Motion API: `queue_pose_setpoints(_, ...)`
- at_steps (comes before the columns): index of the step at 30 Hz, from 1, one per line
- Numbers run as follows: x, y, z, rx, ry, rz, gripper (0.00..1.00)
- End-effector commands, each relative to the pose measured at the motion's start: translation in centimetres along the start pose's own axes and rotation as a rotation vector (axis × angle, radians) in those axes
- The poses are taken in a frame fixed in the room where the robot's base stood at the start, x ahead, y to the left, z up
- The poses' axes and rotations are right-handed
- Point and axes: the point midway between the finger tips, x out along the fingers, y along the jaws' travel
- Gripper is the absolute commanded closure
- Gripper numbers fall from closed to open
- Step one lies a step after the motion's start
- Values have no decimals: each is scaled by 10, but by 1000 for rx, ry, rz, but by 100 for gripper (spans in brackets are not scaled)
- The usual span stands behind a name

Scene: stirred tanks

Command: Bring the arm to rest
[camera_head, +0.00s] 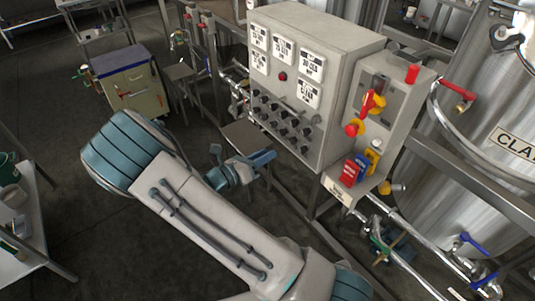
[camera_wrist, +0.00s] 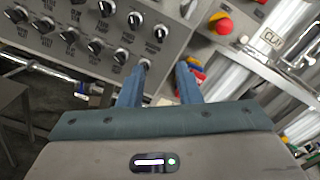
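My gripper (camera_head: 262,160) hangs in front of the grey control cabinet (camera_head: 310,32), near its lower left edge. In the wrist view my gripper (camera_wrist: 161,80) shows two blue fingers spread apart, with nothing held between them. Black selector knobs (camera_wrist: 122,56) on the cabinet's panel show just beyond the fingers; I cannot tell whether a fingertip touches one. My arm reaches across the lower middle of the head view, bent at the elbow.
A steel tank (camera_head: 480,130) with pipes stands at right. A tool cart (camera_head: 130,80) stands at back left, a white table (camera_head: 30,225) at left. Open floor lies between them.

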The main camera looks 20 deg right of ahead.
Motion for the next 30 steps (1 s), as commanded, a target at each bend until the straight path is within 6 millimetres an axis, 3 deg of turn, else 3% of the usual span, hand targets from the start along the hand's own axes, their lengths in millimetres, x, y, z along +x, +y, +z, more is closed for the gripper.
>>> queue_pose_setpoints(14, 3, -7, -1, 38, 43, -12, 69)
queue_pose_setpoints(21, 15, -54, -11, 310, 340, -120, 69)
queue_pose_setpoints(30, 6, -114, -20, 747, 747, -316, 69)
